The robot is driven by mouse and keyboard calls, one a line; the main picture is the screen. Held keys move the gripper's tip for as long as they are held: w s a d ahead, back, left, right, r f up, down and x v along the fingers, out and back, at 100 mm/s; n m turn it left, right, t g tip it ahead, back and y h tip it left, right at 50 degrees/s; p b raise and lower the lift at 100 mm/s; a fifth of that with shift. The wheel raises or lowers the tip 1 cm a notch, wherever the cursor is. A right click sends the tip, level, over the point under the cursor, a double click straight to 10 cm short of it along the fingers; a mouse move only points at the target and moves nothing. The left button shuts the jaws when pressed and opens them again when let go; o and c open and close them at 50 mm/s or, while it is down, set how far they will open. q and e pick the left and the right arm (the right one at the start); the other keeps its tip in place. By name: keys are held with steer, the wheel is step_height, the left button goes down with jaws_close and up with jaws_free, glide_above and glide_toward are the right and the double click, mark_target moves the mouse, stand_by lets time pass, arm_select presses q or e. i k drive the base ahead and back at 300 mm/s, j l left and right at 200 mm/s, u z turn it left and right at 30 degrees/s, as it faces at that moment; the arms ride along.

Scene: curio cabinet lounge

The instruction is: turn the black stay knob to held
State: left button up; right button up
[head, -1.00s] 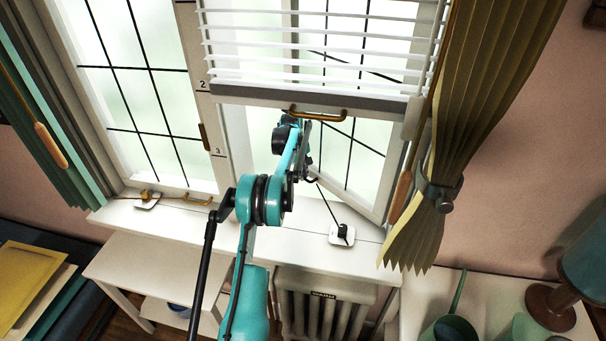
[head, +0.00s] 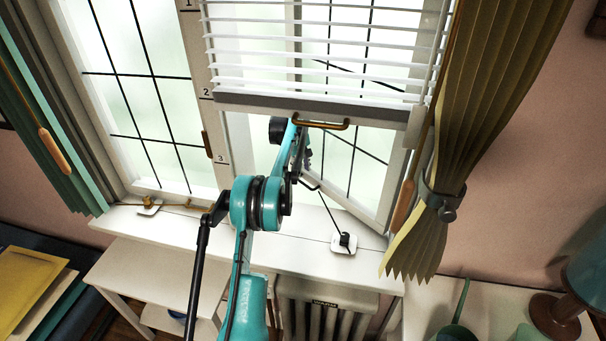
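The black stay knob (head: 345,241) sits on a small white plate (head: 342,249) on the right part of the window sill. A thin black stay rod (head: 329,210) runs from it up to the lower edge of the right window sash (head: 345,205), which stands swung open. My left gripper (head: 308,184) is beside the sash's lower edge, near the upper end of the rod, up and left of the knob and apart from it. Its fingers are small, dark and partly hidden by my arm, so their opening cannot be made out. My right gripper is not in view.
A white blind with a brass handle (head: 322,125) hangs above the opening. A tied olive curtain (head: 425,220) hangs right of the knob. The sill (head: 290,250) is clear around the plate. A brass stay (head: 175,205) lies at left. A radiator (head: 325,312) stands below.

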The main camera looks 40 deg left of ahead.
mark_target(345, 237)
steer(key=k+l, duration=0.8)
steer(key=l, duration=0.1)
